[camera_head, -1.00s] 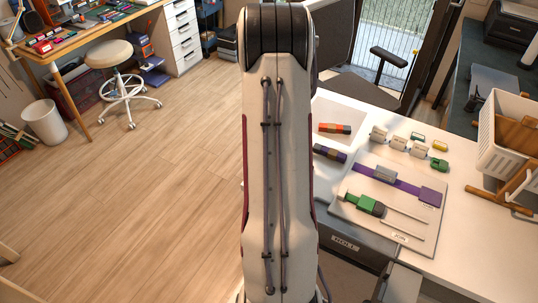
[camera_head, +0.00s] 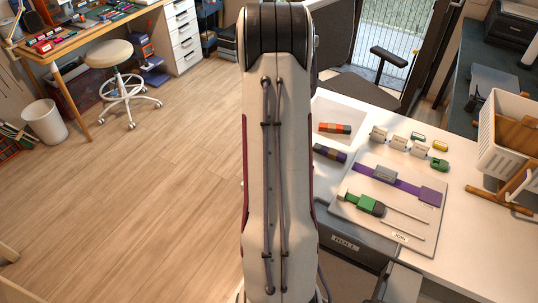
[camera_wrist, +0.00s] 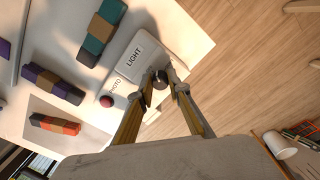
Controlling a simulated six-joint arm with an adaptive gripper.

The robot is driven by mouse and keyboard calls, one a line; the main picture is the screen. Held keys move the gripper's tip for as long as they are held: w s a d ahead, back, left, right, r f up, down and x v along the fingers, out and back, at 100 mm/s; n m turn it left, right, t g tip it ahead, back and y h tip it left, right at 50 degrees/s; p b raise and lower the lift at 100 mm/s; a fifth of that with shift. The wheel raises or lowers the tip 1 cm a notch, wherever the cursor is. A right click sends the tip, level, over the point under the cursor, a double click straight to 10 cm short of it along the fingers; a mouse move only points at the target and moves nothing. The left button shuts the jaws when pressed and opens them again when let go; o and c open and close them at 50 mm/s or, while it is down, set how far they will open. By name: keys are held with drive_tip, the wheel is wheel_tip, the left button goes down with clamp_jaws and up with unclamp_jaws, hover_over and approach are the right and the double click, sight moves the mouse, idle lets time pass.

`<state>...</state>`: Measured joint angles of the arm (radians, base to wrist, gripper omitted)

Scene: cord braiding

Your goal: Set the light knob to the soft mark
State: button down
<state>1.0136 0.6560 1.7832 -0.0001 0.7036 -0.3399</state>
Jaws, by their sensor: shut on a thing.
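The light knob (camera_wrist: 160,79) is a small dark knob near the edge of a white panel (camera_wrist: 137,50) marked LIGHT in the wrist view. My gripper (camera_wrist: 162,74) is at the knob, with one finger on each side, shut on it. The fingers hide part of the knob and of the panel around it. The soft mark and the way the knob points are too small to make out. In the head view my own arm covers this spot.
A red PHOTO button (camera_wrist: 106,101) sits close beside the panel. Banded blocks lie nearby, one teal and brown (camera_wrist: 102,32), one orange (camera_wrist: 55,124) and one purple (camera_wrist: 54,86). Beyond the table edge is open wooden floor (camera_wrist: 235,60).

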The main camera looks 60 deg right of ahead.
drive_tip(key=m, duration=0.5)
drive_tip(key=shift+w+m, duration=0.1)
drive_tip(key=shift+m, duration=2.5)
drive_tip(key=c, duration=1.9)
unclamp_jaws()
drive_tip(key=shift+r, duration=3.8)
